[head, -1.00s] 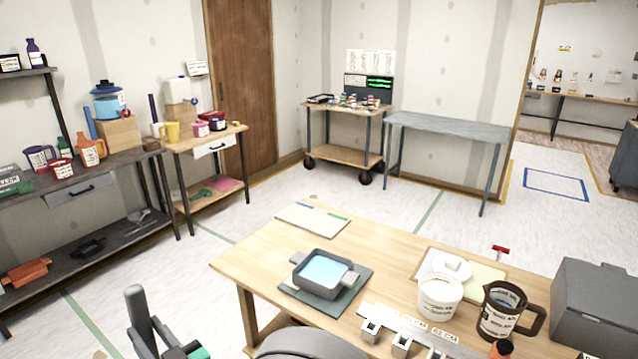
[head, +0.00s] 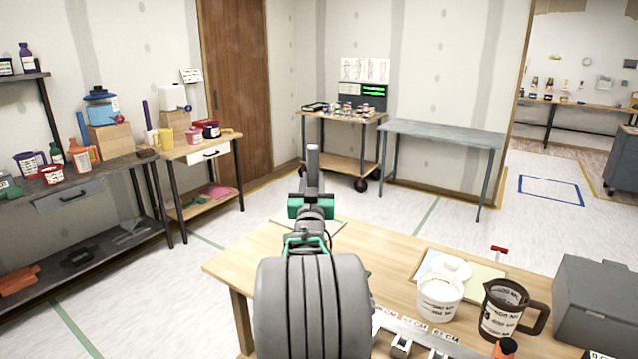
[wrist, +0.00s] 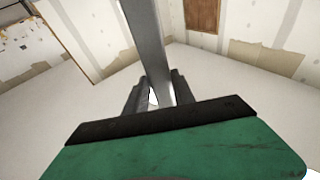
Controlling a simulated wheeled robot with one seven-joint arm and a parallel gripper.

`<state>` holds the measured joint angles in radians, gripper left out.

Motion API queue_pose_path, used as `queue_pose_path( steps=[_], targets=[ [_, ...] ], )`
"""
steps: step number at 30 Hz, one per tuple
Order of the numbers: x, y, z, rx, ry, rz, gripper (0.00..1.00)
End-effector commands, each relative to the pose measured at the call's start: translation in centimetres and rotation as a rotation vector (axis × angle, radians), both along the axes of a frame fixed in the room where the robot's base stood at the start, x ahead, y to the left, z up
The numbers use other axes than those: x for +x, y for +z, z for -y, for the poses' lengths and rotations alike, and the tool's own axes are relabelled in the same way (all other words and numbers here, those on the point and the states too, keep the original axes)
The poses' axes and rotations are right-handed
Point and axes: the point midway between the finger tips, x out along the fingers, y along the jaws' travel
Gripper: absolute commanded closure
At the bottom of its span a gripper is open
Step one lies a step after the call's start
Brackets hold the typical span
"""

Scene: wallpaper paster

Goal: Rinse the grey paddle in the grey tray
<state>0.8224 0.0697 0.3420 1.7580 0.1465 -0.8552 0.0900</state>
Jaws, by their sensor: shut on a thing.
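My gripper (head: 313,186) is raised over the far part of the wooden table in the head view. It is shut on the grey paddle (head: 313,158), whose bar stands up from the jaws. In the wrist view the paddle (wrist: 148,45) runs from between the two dark fingers of my gripper (wrist: 159,94) up past the top edge. Only part of the paddle shows. The grey tray is hidden behind my arm in the head view and does not show in the wrist view.
The wooden table (head: 395,262) holds a white tub (head: 438,298), a dark jug (head: 503,310) and a grey box (head: 598,305) at its right. A grey table (head: 440,132) stands at the back. Shelves line the left wall.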

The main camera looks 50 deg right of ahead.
Motion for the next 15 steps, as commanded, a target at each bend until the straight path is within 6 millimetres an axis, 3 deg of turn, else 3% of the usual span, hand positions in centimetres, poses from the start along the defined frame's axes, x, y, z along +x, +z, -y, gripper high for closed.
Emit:
queue_pose_path(
  steps=[3,7,15],
  targets=[
    [-1.0,0.6,1.5,-0.005,-0.021,-0.001,1.00],
    [-1.0,0.1,1.6,-0.005,-0.022,-0.002,1.00],
    [-1.0,-3.1,1.5,-0.004,-0.022,-0.004,1.00]
  ],
)
